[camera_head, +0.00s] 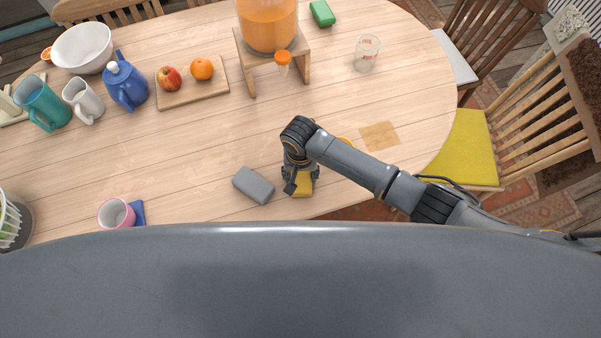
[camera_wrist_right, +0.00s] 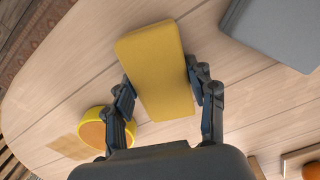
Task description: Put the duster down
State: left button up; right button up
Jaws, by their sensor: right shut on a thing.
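My right gripper (camera_head: 300,180) is over the near edge of the wooden table and points down. In the right wrist view its fingers (camera_wrist_right: 160,80) stand on both sides of a yellow block (camera_wrist_right: 155,62), apparently the duster, and are shut on it. In the head view the yellow block (camera_head: 303,188) shows partly below the gripper. It is close to the tabletop (camera_head: 200,150); I cannot tell whether it touches. My left gripper is not in view.
A grey block (camera_head: 253,185) lies just left of the gripper. A round yellow item (camera_wrist_right: 100,128) and a tan square (camera_head: 380,136) lie to the right. A pink mug (camera_head: 116,213) stands near left; a fruit board (camera_head: 192,92) and dispenser stand (camera_head: 272,48) are farther back. Bare table lies between.

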jog(key=shift+f, duration=0.1)
jog(key=o, duration=1.2)
notch_tip(320, 180, up, 12)
jog(key=shift+r, duration=0.1)
grip_shut()
dwell(1.2)
